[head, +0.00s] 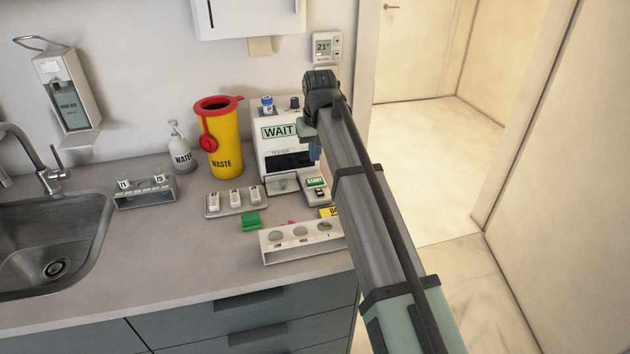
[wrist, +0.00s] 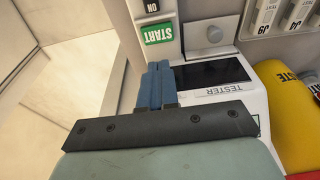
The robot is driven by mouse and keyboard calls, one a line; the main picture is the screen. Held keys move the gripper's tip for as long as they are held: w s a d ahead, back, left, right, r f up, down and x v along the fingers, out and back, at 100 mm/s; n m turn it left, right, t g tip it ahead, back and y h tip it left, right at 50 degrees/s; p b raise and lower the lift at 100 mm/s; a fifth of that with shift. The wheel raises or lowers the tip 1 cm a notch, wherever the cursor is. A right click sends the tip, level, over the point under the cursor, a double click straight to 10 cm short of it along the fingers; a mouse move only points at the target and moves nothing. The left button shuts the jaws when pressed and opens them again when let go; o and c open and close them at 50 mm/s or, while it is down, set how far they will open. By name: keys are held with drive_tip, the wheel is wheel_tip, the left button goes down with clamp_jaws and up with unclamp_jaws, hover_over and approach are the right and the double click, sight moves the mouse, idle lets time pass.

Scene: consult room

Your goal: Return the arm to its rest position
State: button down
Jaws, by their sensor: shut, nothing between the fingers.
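My arm reaches up from the lower right in the head view, over the right end of the counter. My gripper (wrist: 158,80) shows in the wrist view with its blue fingers together and nothing between them. In the head view the gripper (head: 312,146) is mostly hidden behind the arm; a bit of blue shows by the tester. The white tester (head: 268,151) stands at the back of the counter with a "WAIT" sign. Its green START button (head: 315,182) is at its lower right, and it also shows in the wrist view (wrist: 158,33).
A white rack (head: 268,257) is at the counter's front edge. A tube rack (head: 128,202) stands by the sink (head: 25,245). Floor lies open at right.

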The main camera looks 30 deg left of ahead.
drive_tip(key=w+d+f+m+h, duration=0.1)
drive_tip(key=w+d+f+m, duration=0.15)
drive_tip(key=d+f, duration=0.95)
drive_tip(key=w+d+f+m, duration=0.25)
drive_tip(key=d+f, duration=0.75)
drive_tip(key=d, duration=0.5)
drive_tip(key=s+d+f+m+g, duration=0.1)
drive_tip(key=s+d+f, duration=0.5)
drive_tip(key=d, duration=0.4)
drive_tip(key=s+d+f+m, duration=0.2)
drive_tip(key=s+d+f, duration=0.2)
drive_tip(key=d+f, duration=0.45)
drive_tip(key=s+d+f+m+g, duration=0.1)
drive_tip(key=s+d+f, duration=0.4)
drive_tip(key=d, duration=0.6)
drive_tip(key=s+f+g, duration=0.3)
drive_tip(key=s+f, duration=0.7)
drive_tip(key=s, duration=0.4)
drive_tip(key=s+f+g, duration=0.3)
drive_tip(key=s+f, duration=0.7)
drive_tip(key=s, duration=0.5)
drive_tip(key=shift+a+f+h, duration=0.15)
drive_tip(key=shift+h, duration=0.15)
